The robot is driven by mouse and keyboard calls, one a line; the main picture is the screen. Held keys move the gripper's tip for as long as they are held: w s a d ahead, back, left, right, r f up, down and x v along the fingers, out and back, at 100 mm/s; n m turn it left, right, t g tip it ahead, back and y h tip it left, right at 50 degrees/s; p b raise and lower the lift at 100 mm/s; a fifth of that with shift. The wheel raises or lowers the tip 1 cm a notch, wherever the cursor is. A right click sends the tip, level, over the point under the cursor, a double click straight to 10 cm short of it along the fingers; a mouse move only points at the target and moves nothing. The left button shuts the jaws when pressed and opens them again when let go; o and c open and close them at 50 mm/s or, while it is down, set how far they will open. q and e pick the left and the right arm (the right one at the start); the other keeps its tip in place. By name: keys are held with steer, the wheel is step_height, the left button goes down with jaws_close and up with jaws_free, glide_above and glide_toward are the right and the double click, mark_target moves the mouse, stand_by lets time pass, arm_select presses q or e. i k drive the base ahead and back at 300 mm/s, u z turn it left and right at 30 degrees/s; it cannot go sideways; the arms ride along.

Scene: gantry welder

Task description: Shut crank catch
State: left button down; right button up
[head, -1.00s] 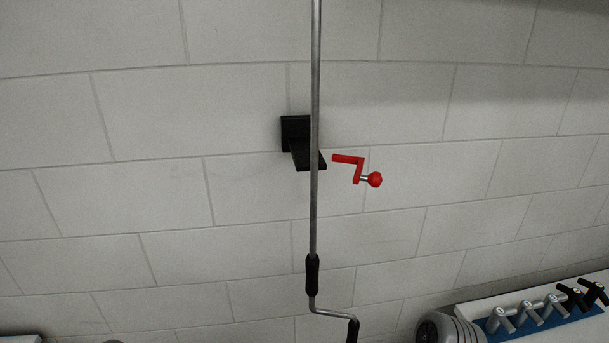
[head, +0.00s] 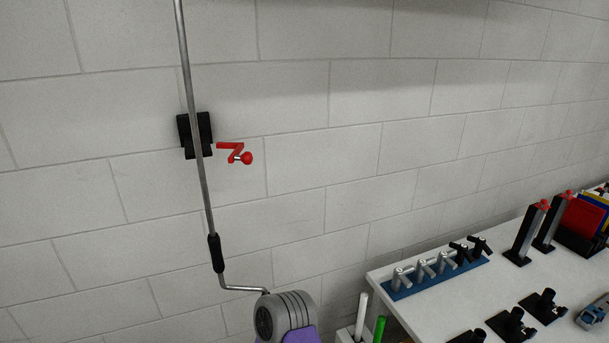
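A long grey crank rod (head: 192,90) runs down in front of the block wall at the left of the head view. It has a black grip (head: 215,253) low down and a bent crank arm (head: 244,288) below that. A black wall bracket (head: 187,130) sits behind the rod. A red catch lever (head: 233,149) with a round red knob (head: 247,158) sticks out to the right of the bracket, apart from the rod in this view. Whether the catch is open or shut is unclear. Neither of my grippers is in view.
A white table (head: 385,283) at the lower right holds a blue rack (head: 405,291) of clamp handles, black fixtures (head: 513,322) and upright posts (head: 524,237). A grey and purple device (head: 286,318) stands below the crank. The wall between is bare.

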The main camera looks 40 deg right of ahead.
mark_target(246, 158)
steer(key=k, duration=0.8)
steer(key=z, duration=1.85)
steer(key=i, duration=0.5)
steer(key=u, duration=0.05)
